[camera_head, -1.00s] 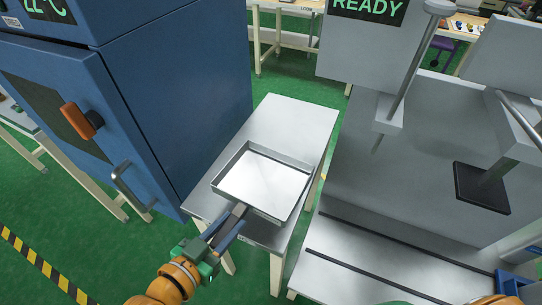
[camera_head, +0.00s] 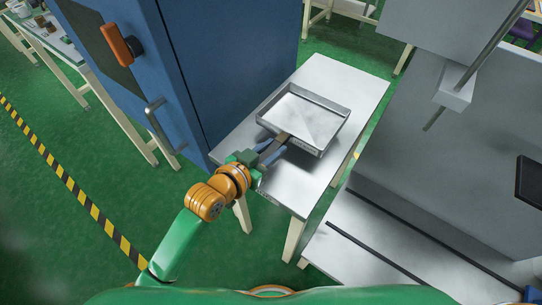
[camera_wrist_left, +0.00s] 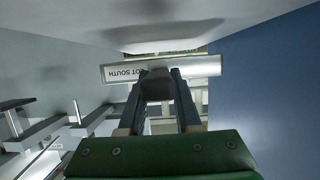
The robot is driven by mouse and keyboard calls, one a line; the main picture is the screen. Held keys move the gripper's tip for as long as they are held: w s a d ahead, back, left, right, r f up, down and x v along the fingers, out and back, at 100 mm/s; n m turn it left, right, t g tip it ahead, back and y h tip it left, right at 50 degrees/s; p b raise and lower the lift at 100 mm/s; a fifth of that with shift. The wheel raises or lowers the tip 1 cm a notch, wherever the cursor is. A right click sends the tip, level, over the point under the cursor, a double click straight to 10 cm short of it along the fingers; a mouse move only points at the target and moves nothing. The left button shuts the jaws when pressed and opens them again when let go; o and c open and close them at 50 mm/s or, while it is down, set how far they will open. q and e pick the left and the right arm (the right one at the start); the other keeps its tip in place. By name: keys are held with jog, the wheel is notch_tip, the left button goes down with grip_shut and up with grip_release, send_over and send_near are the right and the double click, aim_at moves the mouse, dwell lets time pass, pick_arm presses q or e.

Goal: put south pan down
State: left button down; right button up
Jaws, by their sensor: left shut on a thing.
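The south pan (camera_head: 318,97) is a shallow square metal pan with low walls. It is level over the middle of a small metal-topped table (camera_head: 350,85). I cannot tell for sure whether its base touches the table. My left gripper (camera_head: 274,150) reaches in from the left and is shut on the pan's grip at its near side. In the left wrist view, the pan's label strip (camera_wrist_left: 150,70) shows upside down, reading "LOT SOUTH", just beyond the fingers (camera_wrist_left: 158,95). The fingers hide part of the grip. My right gripper is out of view.
A tall blue cabinet (camera_head: 215,70) with an orange knob (camera_head: 121,44) and bar handle (camera_head: 160,125) stands left of the table. A grey machine (camera_head: 445,140) with rails on its base stands to the right. Bare table top lies in front of and behind the pan.

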pick_arm(q)
jog(key=f, duration=0.4)
jog(key=shift+w+a+f+b, duration=0.1)
jog(key=shift+w+a+b, duration=0.2)
jog(key=shift+w+b, duration=0.1)
jog(key=c, duration=0.6)
grip_release()
jog(key=shift+s, duration=0.1)
